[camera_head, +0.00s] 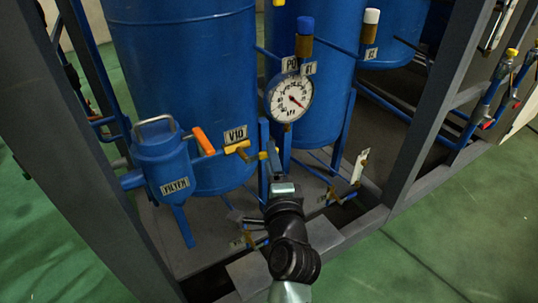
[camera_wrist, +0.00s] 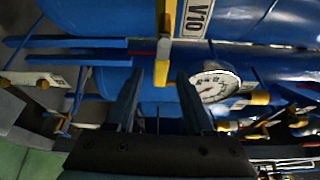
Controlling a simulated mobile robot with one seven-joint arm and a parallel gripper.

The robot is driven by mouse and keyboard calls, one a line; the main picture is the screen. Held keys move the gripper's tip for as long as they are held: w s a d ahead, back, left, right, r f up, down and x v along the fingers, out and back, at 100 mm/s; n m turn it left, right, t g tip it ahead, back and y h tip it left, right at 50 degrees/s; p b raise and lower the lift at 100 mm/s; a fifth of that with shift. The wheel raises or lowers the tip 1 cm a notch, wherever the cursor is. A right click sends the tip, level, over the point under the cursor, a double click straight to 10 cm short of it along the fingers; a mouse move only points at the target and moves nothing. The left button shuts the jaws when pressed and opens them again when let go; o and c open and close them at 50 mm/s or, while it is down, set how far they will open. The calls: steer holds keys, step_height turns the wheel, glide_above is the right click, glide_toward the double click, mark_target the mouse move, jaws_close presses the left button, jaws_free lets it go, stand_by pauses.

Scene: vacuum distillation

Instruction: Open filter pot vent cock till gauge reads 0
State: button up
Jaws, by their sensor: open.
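The blue filter pot (camera_head: 163,160) with a FILTER label stands at the left in the head view. An orange handle (camera_head: 203,141) sits on the pipe to its right. A yellow cock handle (camera_head: 238,147) lies under the V10 tag (camera_head: 235,134); a yellow handle (camera_wrist: 162,65) also shows in the wrist view. The white dial gauge P0 (camera_head: 289,98) has its red needle pointing lower right; its numbers are too small to read. My gripper (camera_head: 272,160) is open, right of the V10 handle. In the wrist view my gripper (camera_wrist: 159,74) has the yellow handle's end between its fingertips; contact is unclear.
Blue tanks (camera_head: 185,60) stand behind the pot and gauge. Grey frame posts (camera_head: 425,110) flank the bay. Thin blue pipes (camera_head: 347,135) and a small white-tagged valve (camera_head: 359,167) are right of my gripper. The green floor (camera_head: 440,240) is clear at the lower right.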

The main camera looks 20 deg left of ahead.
steer(key=shift+x, duration=1.45)
jaws_close()
steer(key=shift+d, duration=0.1)
